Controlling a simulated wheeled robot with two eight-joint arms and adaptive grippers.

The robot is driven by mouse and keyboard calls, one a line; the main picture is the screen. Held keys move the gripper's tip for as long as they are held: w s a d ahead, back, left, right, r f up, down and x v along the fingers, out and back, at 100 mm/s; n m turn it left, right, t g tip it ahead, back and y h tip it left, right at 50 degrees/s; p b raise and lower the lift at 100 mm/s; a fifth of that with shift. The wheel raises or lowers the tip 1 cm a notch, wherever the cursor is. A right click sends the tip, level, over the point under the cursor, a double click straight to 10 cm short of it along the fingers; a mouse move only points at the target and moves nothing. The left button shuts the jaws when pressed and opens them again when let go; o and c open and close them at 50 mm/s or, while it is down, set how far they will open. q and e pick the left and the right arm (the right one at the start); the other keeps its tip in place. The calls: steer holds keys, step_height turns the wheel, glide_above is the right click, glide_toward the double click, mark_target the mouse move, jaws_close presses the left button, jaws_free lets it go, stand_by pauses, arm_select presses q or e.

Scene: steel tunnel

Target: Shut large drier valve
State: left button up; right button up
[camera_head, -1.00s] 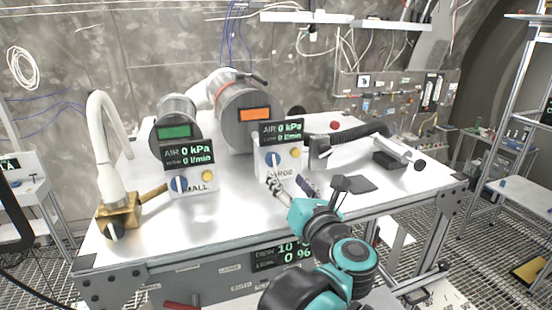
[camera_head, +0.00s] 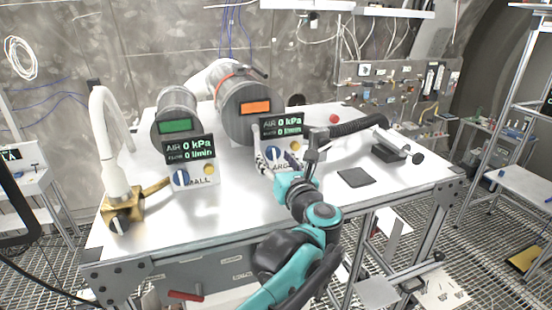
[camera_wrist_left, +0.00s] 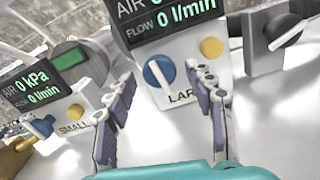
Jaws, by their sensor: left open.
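The large drier (camera_head: 243,108) is a grey cylinder with an orange screen. Its white control box, marked LARGE, carries a blue valve knob (camera_head: 272,153) with a white pointer bar and a yellow button (camera_head: 295,146). In the left wrist view the blue knob (camera_wrist_left: 158,72) shows its bar nearly upright, tilted slightly. The display (camera_wrist_left: 170,25) reads FLOW 0 l/min. My left gripper (camera_head: 278,166) is open and empty just in front of this box. In the wrist view its fingers (camera_wrist_left: 164,82) lie either side of the knob, apparently short of it. My right gripper is not in view.
The small drier's box (camera_head: 195,178) with its own blue knob stands to the left. A brass valve with a white hose (camera_head: 122,208) is at the table's left. A black hose (camera_head: 350,128) and dark pad (camera_head: 356,177) lie right. The front tabletop is mostly clear.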

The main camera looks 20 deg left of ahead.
arm_select(q)
steer(key=c, duration=1.2)
steer(key=shift+o, duration=0.2)
steer(key=shift+m, duration=0.8)
steer(key=o, duration=1.2)
steer(key=shift+c, duration=0.2)
steer(key=v, duration=1.2)
